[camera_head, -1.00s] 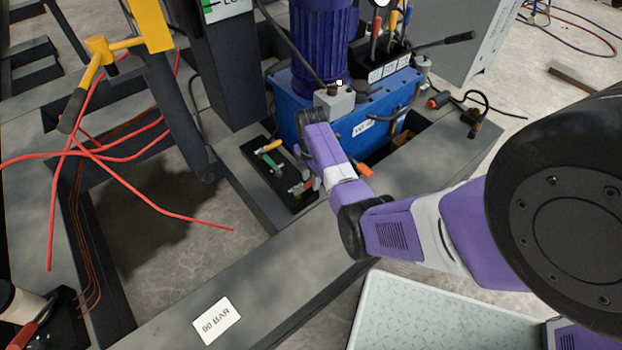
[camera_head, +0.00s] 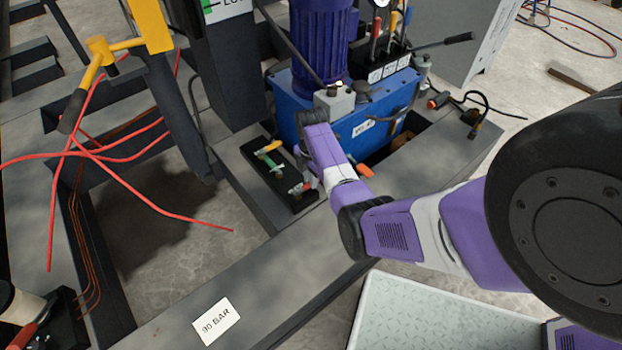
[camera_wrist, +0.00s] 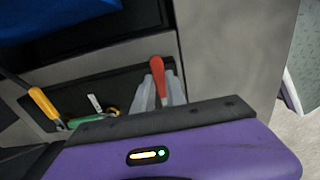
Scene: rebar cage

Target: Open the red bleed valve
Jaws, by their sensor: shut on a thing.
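The red bleed valve's handle (camera_wrist: 158,68) stands between the two grey fingers of my gripper (camera_wrist: 160,88) in the wrist view, with its red end showing above them. My gripper is shut on this handle. Its lower part is hidden behind my purple gripper body. In the head view, my gripper (camera_head: 312,179) is at the near right end of the black valve plate (camera_head: 280,187), beside the blue pump unit. The red handle is mostly hidden there by my gripper and wrist.
A yellow valve handle (camera_wrist: 43,103) and a green valve handle (camera_wrist: 85,121) are to the left on the same plate. The blue pump unit (camera_head: 287,105) stands close behind. A "90 BAR" label (camera_head: 216,320) lies on the near frame beam.

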